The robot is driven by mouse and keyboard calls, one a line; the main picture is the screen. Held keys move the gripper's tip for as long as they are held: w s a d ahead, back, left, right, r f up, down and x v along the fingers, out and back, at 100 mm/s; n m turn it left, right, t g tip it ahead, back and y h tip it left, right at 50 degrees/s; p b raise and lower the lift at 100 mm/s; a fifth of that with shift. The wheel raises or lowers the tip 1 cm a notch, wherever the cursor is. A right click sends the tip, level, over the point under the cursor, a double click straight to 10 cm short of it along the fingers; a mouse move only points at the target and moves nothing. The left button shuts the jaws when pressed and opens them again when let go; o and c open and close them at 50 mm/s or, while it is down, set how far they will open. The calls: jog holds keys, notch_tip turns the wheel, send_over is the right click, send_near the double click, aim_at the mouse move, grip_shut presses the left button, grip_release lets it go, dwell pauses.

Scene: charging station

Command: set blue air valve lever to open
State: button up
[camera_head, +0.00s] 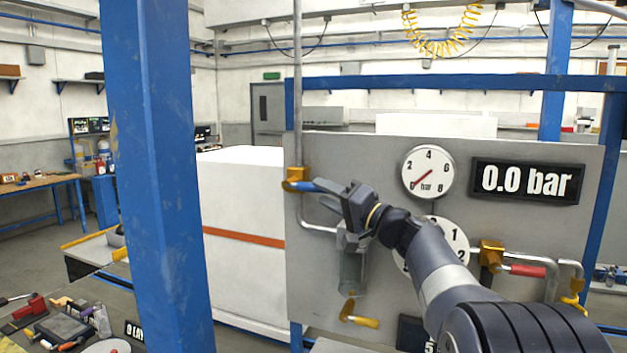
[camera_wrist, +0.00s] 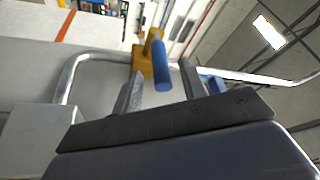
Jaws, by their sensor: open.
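The blue valve lever (camera_head: 300,187) sticks out from a brass valve body (camera_head: 296,173) on the vertical pipe at the panel's left edge. In the head view it points right, roughly level, across the pipe line. My gripper (camera_head: 323,193) is open just right of it, and its fingers partly hide the lever's end. In the wrist view the blue lever (camera_wrist: 162,68) and brass body (camera_wrist: 143,62) show between the two spread fingers of my gripper (camera_wrist: 161,74). There is a gap on both sides, so the fingers appear clear of the lever.
The grey panel (camera_head: 330,150) carries a pressure gauge (camera_head: 428,172) with its needle near zero and a display (camera_head: 527,181) reading 0.0 bar. A red lever (camera_head: 527,271) and a yellow lever (camera_head: 364,321) sit lower. A blue post (camera_head: 155,170) stands left. Bent pipe (camera_wrist: 75,68) runs near my gripper.

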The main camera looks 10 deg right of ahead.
aim_at(322, 192)
jog(key=p+x, duration=0.1)
jog(key=x, duration=0.3)
jog(key=shift+c, duration=0.4)
grip_shut()
